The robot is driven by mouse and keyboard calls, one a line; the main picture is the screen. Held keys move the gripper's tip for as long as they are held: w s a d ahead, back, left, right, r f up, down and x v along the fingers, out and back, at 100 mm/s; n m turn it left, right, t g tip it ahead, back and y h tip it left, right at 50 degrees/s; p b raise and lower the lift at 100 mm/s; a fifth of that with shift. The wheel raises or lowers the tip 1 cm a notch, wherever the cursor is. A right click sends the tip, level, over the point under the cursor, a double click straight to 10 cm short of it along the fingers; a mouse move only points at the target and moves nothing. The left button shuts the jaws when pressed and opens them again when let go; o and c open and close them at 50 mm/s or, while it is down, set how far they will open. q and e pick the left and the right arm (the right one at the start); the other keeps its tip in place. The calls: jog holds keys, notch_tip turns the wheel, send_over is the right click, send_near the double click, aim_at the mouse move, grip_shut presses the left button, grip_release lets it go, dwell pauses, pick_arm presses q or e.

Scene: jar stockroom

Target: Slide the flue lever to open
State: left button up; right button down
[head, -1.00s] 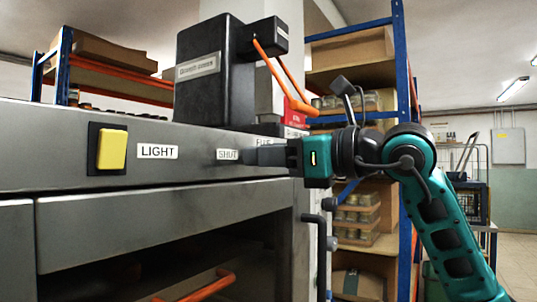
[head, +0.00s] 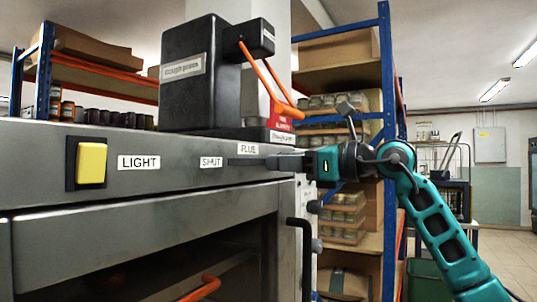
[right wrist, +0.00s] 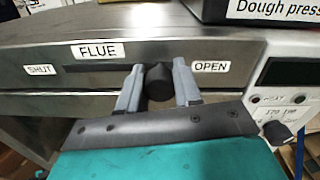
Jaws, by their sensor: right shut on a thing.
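The flue lever's black knob (right wrist: 158,84) sits on the oven's front panel, in the right wrist view, between the SHUT label (right wrist: 40,69) and the OPEN label (right wrist: 211,66). It is closer to OPEN. The bare slot (right wrist: 95,68) runs to its left under the FLUE label (right wrist: 97,51). My right gripper (right wrist: 158,72) is shut on the knob, one finger on each side. In the head view my right gripper (head: 278,162) hides the knob, and the slot (head: 245,162) shows to its left. My left gripper is not in view.
A yellow light switch (head: 91,163) is on the panel's left. A black dough press (head: 195,75) with an orange handle (head: 270,80) stands on top, close above the gripper. A black door handle (head: 306,250) juts below. Shelving (head: 385,90) stands behind my right arm.

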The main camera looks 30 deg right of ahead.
jog(key=shift+w+d, duration=0.25)
jog(key=shift+d, duration=0.2)
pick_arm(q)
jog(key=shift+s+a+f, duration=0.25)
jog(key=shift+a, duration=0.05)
pick_arm(e)
jog(key=shift+d+r, duration=0.1)
jog(key=c, duration=1.1)
grip_release()
jog(key=o, duration=0.3)
pick_arm(q)
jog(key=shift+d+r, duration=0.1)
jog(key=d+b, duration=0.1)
jog(key=b, duration=0.1)
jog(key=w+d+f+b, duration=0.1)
jog(key=b, duration=0.1)
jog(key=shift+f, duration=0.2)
pick_arm(e)
jog(key=v, duration=1.3)
